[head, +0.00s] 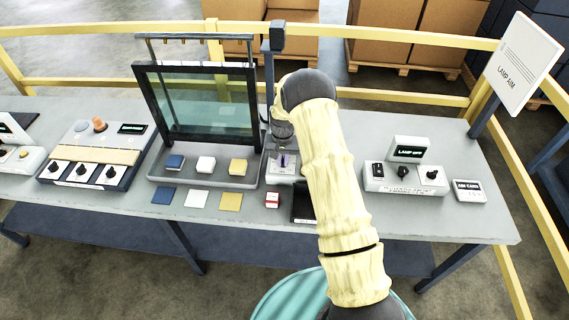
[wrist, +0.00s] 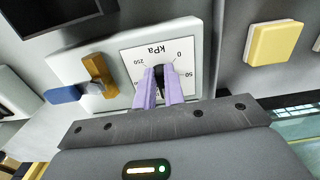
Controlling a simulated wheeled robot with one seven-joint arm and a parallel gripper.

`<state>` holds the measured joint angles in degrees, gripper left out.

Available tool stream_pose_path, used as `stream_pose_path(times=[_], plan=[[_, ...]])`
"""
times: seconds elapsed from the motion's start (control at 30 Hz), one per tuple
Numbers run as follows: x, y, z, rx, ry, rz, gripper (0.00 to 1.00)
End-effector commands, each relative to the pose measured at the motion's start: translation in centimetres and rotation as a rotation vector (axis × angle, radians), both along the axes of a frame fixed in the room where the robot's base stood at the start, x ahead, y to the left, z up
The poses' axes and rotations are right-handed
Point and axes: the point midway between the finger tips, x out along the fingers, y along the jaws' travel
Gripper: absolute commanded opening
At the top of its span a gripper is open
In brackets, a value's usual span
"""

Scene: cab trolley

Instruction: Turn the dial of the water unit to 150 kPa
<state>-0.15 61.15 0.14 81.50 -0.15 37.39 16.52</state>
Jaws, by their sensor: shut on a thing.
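The water unit is a pale box (head: 284,179) at the back middle of the bench, partly hidden by my arm. In the wrist view its casing (wrist: 72,66) carries a white kPa scale plate (wrist: 150,48), seen upside down. The marks 0, 50 and 250 are readable; the 150 mark is hidden. My gripper (wrist: 159,74), with its purple fingers, is shut on the black dial knob (wrist: 159,78) in the middle of the scale. I cannot tell where the dial's pointer stands.
A blue piece (wrist: 63,94) sits by the lever. A yellow block (head: 238,166) stands in a grey tray under the glass frame (head: 205,105), left of the unit. A dark panel (head: 303,205) lies in front; the lamp unit (head: 405,180) stands to the right.

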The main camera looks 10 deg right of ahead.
Motion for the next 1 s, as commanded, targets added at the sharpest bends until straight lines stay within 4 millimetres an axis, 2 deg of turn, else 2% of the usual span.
stream_pose_path(times=[0.3, 0.5, 1.0], plan=[[0.35, 0.37, 0.03, 0.000, -0.006, -0.283, 0.00], [0.44, 0.47, 0.10, 0.000, -0.006, -0.412, 0.00], [0.50, 0.46, 0.21, 0.000, -0.006, -0.506, 0.00]])
